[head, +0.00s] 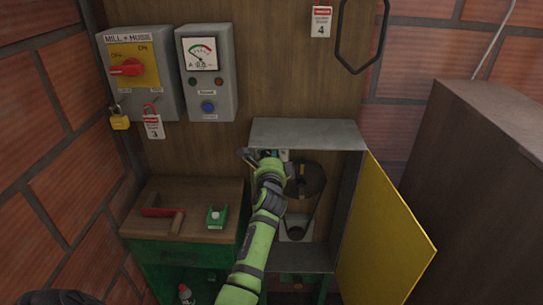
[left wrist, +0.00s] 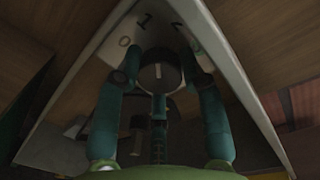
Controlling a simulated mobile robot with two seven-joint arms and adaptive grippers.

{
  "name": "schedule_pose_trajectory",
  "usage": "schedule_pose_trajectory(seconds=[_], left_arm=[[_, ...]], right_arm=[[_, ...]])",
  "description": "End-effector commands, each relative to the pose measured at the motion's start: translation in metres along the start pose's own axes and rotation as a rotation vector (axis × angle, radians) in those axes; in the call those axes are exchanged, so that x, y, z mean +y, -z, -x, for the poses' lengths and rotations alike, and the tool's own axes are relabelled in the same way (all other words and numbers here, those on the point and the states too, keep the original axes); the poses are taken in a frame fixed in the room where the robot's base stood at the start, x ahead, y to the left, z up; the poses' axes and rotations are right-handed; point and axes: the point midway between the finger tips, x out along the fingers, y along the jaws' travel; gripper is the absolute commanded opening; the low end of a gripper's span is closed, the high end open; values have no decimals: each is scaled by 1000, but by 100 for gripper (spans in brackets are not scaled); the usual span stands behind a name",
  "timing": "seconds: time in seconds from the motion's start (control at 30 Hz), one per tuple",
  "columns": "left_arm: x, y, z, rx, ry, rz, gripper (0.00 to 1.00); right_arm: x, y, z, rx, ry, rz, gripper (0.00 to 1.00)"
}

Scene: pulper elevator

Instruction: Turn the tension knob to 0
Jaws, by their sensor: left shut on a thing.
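The tension knob (left wrist: 160,72) is a dark round knob with a pale pointer line, at the top middle of the left wrist view. A pale dial plate (left wrist: 142,32) behind it carries 0 at left, 1 near the top and a partly covered mark at right. The pointer line stands about upright in this view, away from the 0. My left gripper (left wrist: 160,78) is shut on the knob, one finger on each side. In the head view the gripper (head: 262,156) reaches into the top of an open cabinet (head: 310,133), and it hides the knob there. My right gripper is not in view.
The cabinet's yellow door (head: 385,235) stands open at right. Inside are a dark pulley (head: 306,180) and a belt. A bench (head: 190,192) at left holds a red-handled tool (head: 163,213) and a small green box (head: 217,216). Switch boxes (head: 208,75) hang above.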

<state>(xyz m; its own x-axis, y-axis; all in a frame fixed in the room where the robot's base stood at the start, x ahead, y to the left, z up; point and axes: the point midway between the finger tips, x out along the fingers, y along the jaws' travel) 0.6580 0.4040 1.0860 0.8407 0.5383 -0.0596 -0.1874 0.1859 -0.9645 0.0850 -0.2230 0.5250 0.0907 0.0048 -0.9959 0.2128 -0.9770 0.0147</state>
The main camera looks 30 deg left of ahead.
Motion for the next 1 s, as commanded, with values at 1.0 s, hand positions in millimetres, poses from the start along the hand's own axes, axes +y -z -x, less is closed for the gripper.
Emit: schedule_pose_trajectory(seconds=[1.0], left_arm=[[0, -4, -1, 54, 4, 928, 8]], right_arm=[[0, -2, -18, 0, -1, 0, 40]])
